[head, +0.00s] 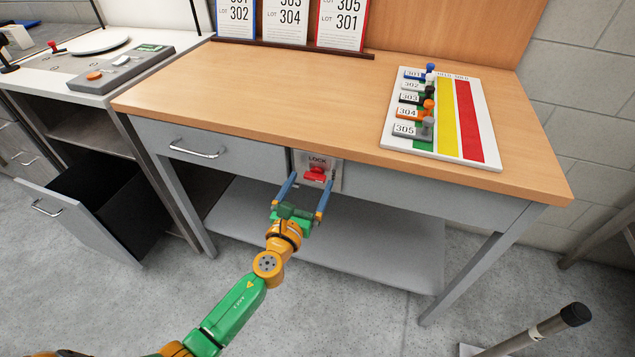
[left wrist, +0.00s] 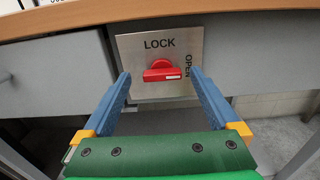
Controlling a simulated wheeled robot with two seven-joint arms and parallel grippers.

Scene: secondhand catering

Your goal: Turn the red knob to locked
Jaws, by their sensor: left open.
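The red knob (head: 315,174) sits on a metal plate (head: 335,185) on the table's front, between the drawers. In the left wrist view the knob (left wrist: 162,70) has a horizontal bar with a white mark at its right end, on the side of the word OPEN. LOCK is printed above the knob on the plate (left wrist: 135,60). My left gripper (head: 310,179) is open in front of the plate. Its blue fingers (left wrist: 160,75) appear to either side of the knob, with gaps showing. My right gripper is not in view.
The wooden tabletop (head: 270,95) overhangs just above the plate. A striped board (head: 470,120) with numbered tags and several coloured pegs lies at its right. Lot cards (head: 287,20) stand at the back. An open drawer (head: 60,215) juts out at left. A grey post (head: 540,328) is at lower right.

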